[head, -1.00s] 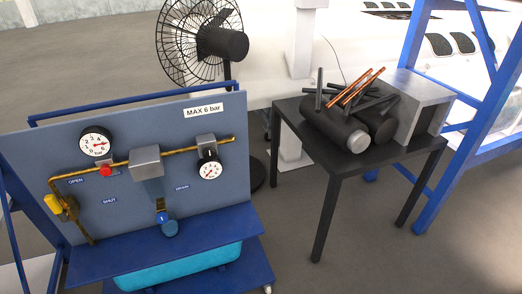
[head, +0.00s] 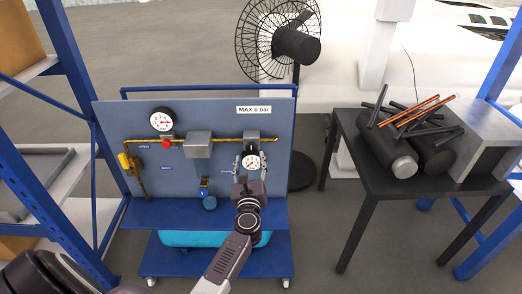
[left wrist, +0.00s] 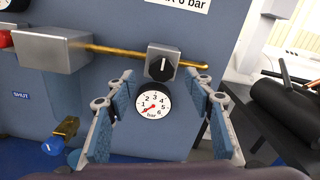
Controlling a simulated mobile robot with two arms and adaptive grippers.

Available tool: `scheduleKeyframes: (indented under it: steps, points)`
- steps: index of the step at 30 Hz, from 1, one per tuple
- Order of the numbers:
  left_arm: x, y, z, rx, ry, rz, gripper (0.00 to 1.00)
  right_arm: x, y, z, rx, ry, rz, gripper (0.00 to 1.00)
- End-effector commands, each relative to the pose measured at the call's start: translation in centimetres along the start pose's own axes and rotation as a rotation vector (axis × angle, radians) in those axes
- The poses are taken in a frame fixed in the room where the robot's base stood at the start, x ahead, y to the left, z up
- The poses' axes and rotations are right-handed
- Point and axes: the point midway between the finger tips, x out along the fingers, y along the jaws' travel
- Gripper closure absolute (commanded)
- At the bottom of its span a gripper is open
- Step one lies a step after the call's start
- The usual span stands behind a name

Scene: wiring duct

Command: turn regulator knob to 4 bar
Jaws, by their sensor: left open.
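The regulator is a grey block (head: 252,136) on the brass pipe at the right of the blue panel. Its black knob (left wrist: 160,68) has a white mark pointing up in the left wrist view. The white regulator gauge (left wrist: 153,104) sits below the knob; its red needle points to the lower left, at the low end of the scale. My left gripper (left wrist: 161,78) is open and empty, with its fingers apart on either side of the knob and gauge. In the head view, my left gripper (head: 251,155) is in front of the regulator. My right gripper is not in view.
A second gauge (head: 161,118), a red button (head: 166,143), a grey filter block (head: 198,144) and a yellow valve handle (head: 125,160) are left of the regulator. A fan (head: 279,39) stands behind. A black table (head: 360,150) with dark cylinders stands to the right.

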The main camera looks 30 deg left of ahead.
Motion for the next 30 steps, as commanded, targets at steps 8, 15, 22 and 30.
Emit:
scheduleKeyframes:
  steps: [8,15,22,30]
  points:
    - [4.1,-0.2,0.0,0.005,0.0,-0.004,0.52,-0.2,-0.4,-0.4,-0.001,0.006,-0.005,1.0]
    - [5.5,-0.1,-0.1,0.005,0.001,-0.003,0.52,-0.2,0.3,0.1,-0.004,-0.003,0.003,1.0]
    - [5.6,-0.1,-0.1,0.005,0.001,-0.003,0.52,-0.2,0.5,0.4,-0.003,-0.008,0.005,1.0]
    - [5.6,-0.1,-0.1,0.005,0.001,-0.003,0.77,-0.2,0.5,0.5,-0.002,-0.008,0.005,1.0]
